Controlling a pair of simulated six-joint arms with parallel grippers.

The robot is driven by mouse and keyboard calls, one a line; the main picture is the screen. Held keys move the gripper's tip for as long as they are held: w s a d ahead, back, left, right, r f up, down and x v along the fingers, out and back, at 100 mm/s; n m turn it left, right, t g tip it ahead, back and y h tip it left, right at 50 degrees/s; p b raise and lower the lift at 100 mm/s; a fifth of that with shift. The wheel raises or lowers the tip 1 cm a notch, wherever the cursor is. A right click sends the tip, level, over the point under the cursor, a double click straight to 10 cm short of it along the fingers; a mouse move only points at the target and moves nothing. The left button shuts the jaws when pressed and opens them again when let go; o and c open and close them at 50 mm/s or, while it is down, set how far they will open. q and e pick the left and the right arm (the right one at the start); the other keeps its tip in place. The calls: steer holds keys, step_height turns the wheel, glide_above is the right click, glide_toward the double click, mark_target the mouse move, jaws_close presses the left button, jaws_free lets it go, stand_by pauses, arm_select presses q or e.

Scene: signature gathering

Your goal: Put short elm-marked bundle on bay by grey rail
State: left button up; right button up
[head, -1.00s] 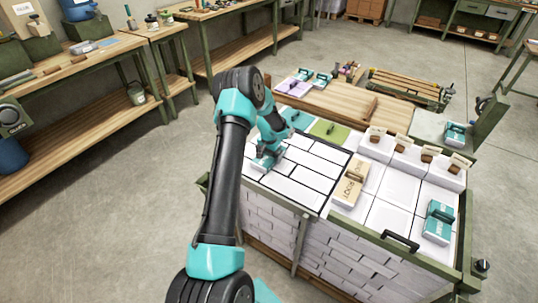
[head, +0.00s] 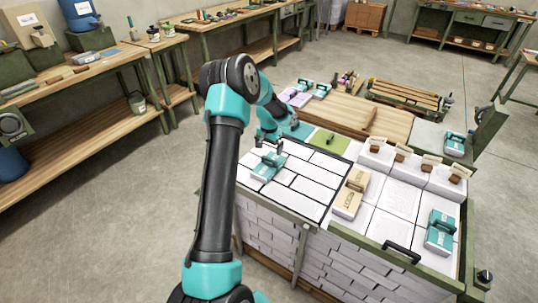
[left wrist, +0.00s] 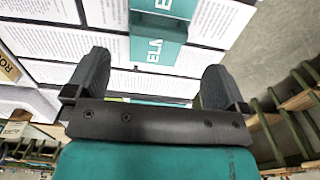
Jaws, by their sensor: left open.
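A teal-and-white bundle (head: 268,167) lies flat on the white gridded surface in the head view. In the left wrist view its teal band reads "ELM" (left wrist: 158,50). My left gripper (left wrist: 155,75) is open and empty, with the bundle beyond its fingertips and apart from them. In the head view my left gripper (head: 272,138) is just behind the bundle, partly hidden by my own arm. Another teal bundle (head: 441,232) lies at the right of the table. I cannot make out for certain which edge is the grey rail. My right gripper is not in view.
A tan bundle (head: 352,193) lies at the grid's right edge. White blocks with small signs (head: 400,160) stand behind the right cells. A green pad (head: 328,142) lies behind the grid. A black handle (head: 401,251) is at the front edge. Several grid cells are bare.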

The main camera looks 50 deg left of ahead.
arm_select(q)
steer(key=shift+r, duration=0.65)
